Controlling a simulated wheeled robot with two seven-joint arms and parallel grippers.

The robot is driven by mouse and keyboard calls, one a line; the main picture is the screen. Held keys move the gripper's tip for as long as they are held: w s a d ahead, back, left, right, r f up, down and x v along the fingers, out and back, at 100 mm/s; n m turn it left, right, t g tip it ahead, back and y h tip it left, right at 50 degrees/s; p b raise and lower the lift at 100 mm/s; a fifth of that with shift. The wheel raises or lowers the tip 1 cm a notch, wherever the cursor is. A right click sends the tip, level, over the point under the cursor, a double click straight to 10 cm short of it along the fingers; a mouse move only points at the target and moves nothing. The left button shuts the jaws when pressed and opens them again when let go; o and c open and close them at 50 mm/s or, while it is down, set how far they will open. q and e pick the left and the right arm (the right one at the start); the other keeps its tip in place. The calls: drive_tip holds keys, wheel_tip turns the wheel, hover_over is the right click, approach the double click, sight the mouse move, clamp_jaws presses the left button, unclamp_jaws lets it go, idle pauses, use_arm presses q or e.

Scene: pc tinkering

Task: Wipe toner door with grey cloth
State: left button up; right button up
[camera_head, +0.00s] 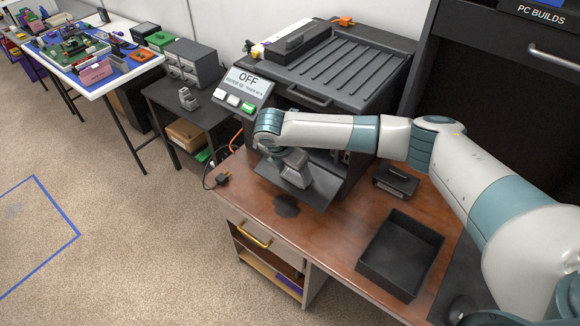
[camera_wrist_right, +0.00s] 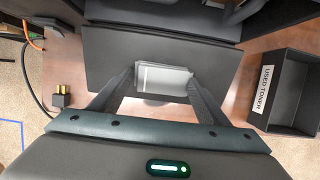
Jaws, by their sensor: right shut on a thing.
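The toner door (camera_head: 318,190) is a dark panel folded down at the front of the black printer (camera_head: 345,65), sloping out over the brown desk. It fills the upper middle of the right wrist view (camera_wrist_right: 105,55). My right gripper (camera_head: 295,172) is over the door. In the right wrist view, its fingers (camera_wrist_right: 163,84) are shut on the light grey cloth (camera_wrist_right: 163,77), a small folded piece against the dark panel. I cannot tell whether the cloth touches the door. My left gripper is not in view.
A black tray (camera_head: 372,268), labelled "USED TONER" in the wrist view (camera_wrist_right: 263,90), stands on the desk to the right. A loose plug (camera_head: 222,178) lies at the desk's left edge. A dark patch (camera_head: 286,206) shows below the door. The printer's panel (camera_head: 248,83) reads "OFF".

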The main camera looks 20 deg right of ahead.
drive_tip(key=shift+w+a, duration=0.15)
drive_tip(key=shift+w+a+f+b, duration=0.2)
drive_tip(key=shift+w+a+b, duration=0.2)
drive_tip(key=shift+w+a, duration=0.35)
drive_tip(key=shift+d, duration=0.15)
drive_tip(key=shift+s+d+r+p, duration=0.15)
drive_tip(key=shift+s+d+p, duration=0.25)
drive_tip(key=shift+p, duration=0.4)
drive_tip(key=shift+s+d+p, duration=0.4)
drive_tip(key=shift+s, duration=0.1)
drive_tip(key=shift+w+a, duration=0.1)
drive_tip(key=shift+w+a+f+b, duration=0.2)
drive_tip(key=shift+w+a+b, duration=0.25)
drive_tip(key=shift+w+a, duration=0.3)
drive_tip(key=shift+d, duration=0.15)
